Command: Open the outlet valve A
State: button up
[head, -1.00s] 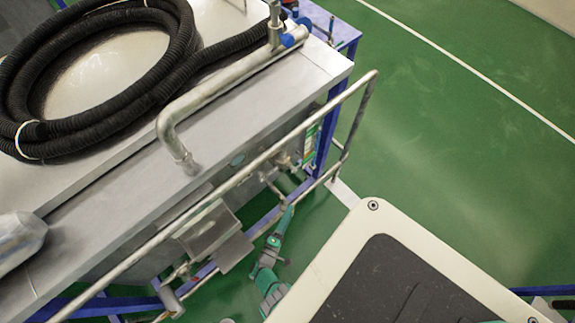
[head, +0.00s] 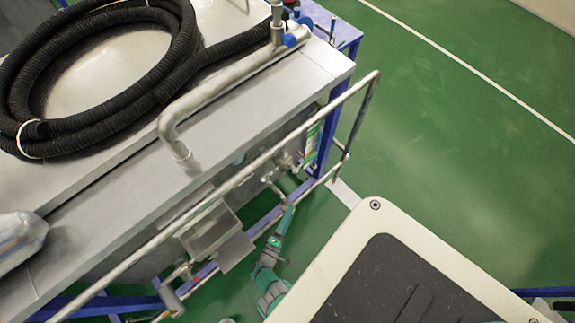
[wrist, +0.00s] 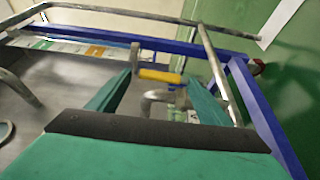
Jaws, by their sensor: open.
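In the wrist view, a yellow valve handle (wrist: 160,75) lies across the gap between the fingertips of my gripper (wrist: 160,85), next to a bent metal pipe (wrist: 158,98). No label shows that this is valve A. The two teal fingers are apart, one on each side of the handle. I cannot tell whether they touch it. In the head view, my teal arm reaches in under the machine's side rail (head: 215,194), and the fingertips and the handle are hard to make out there.
A steel machine top (head: 245,102) carries a coiled black hose (head: 105,113) and a bent pipe (head: 220,88). Blue frame bars (wrist: 130,37) and metal rails surround the valve area. Green floor (head: 455,140) lies open to the right.

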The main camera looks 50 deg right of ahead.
jog(key=v, duration=1)
jog(key=shift+a, duration=0.4)
jog(key=shift+s, duration=0.15)
